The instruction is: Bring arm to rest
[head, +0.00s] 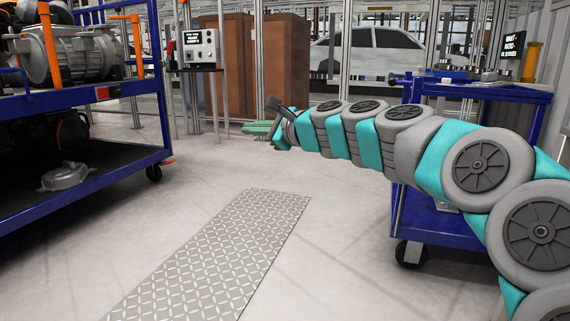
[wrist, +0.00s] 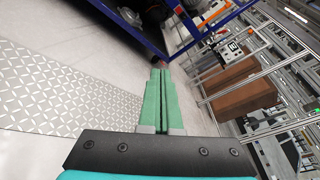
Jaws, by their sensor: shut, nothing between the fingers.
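My grey and teal arm reaches in from the right of the head view, stretched out to the left above the floor. My gripper (head: 262,128) is at its far end, small in the head view, with green fingers pointing left. In the wrist view my gripper's two green fingers (wrist: 160,75) lie side by side, shut, with nothing between them. The fingers touch nothing that I can see.
A blue cart (head: 545,95) stands behind my arm at right. A blue rack (head: 130,163) with motors stands at left. A patterned metal plate (head: 215,255) lies on the floor between them. Brown cabinets (head: 285,60) stand behind a fence. The middle floor is clear.

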